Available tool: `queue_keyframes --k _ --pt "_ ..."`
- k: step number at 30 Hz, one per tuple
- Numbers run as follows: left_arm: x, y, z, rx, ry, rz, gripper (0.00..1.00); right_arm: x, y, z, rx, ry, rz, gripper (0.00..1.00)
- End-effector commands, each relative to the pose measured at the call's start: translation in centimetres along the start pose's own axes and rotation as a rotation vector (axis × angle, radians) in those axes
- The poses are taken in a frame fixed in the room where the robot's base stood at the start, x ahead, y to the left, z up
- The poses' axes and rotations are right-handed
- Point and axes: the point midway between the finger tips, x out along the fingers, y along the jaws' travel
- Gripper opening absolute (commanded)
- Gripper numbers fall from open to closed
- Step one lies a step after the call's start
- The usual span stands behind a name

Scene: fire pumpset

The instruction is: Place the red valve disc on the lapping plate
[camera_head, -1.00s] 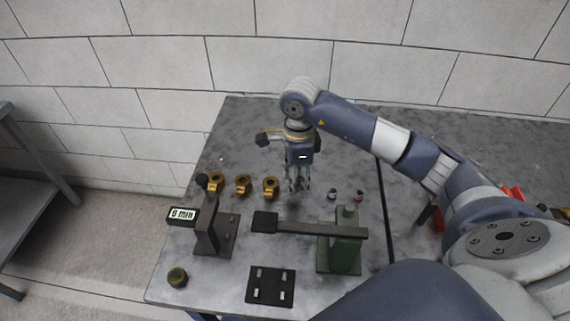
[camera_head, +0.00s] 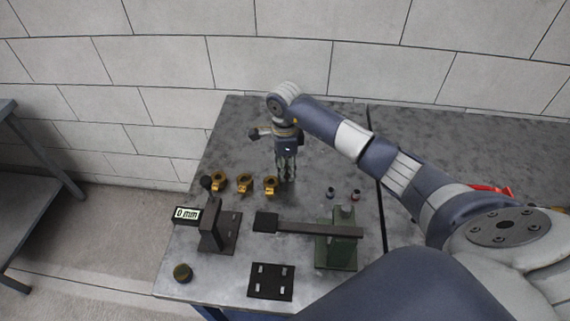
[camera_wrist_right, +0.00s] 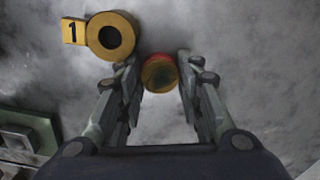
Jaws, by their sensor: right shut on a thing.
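My right gripper (camera_head: 287,178) hangs fingers-down over the table, right of and behind the brass rings. In the right wrist view its two fingers (camera_wrist_right: 160,88) close around a small round piece with a red edge and a dark green, yellow-rimmed face, which looks like the red valve disc (camera_wrist_right: 160,73). In the head view the fingers hide this piece. A flat black plate (camera_head: 258,282) with several pale pegs lies at the table's front; I cannot tell whether it is the lapping plate. My left gripper is not in view.
A dark stand with a "0 mm" display (camera_head: 186,215), a green block (camera_head: 336,250) under a long bar, and two small bottles (camera_head: 331,193) stand nearby. The back left is clear.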

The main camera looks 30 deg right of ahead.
Motion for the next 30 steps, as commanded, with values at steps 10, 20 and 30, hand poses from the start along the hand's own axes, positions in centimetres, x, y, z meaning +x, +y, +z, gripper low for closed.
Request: queue_keyframes --k 10,20,30 --pt "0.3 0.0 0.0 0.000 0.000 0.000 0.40 0.2 0.0 0.0 0.000 0.000 -0.002 0.42" --pt "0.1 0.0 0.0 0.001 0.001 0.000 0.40 0.0 0.0 0.0 0.000 0.000 -0.001 0.42" --pt "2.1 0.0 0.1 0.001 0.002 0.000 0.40 -5.4 -0.3 0.0 0.000 -0.001 -0.010 0.42"
